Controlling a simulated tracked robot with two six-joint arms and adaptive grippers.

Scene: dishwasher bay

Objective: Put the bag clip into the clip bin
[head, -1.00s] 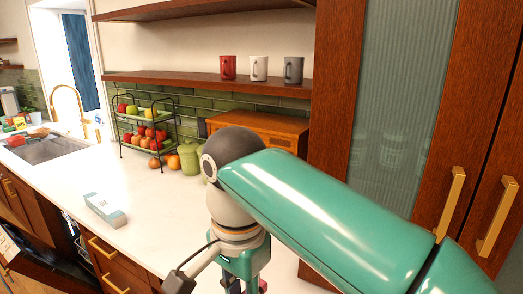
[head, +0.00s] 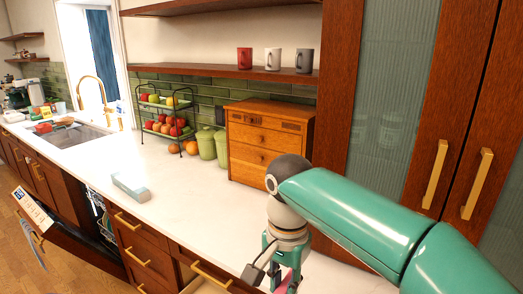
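My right arm comes in from the right over the counter, and its gripper (head: 283,279) points down at the bottom edge of the head view. A small pink-red piece (head: 285,284) shows between or just behind its fingers. I cannot tell whether this is the bag clip or whether the fingers are shut on it, as the fingertips are cut off by the frame. I cannot make out a clip bin. A drawer (head: 204,284) below the counter edge, left of the gripper, seems pulled open with a pale inside. My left gripper is not in view.
A pale carton (head: 130,187) lies on the white counter (head: 185,205). Green canisters (head: 207,143), a fruit rack (head: 166,118) and a wooden drawer chest (head: 255,135) stand along the wall. The dishwasher door (head: 75,245) hangs open at left. The counter's middle is clear.

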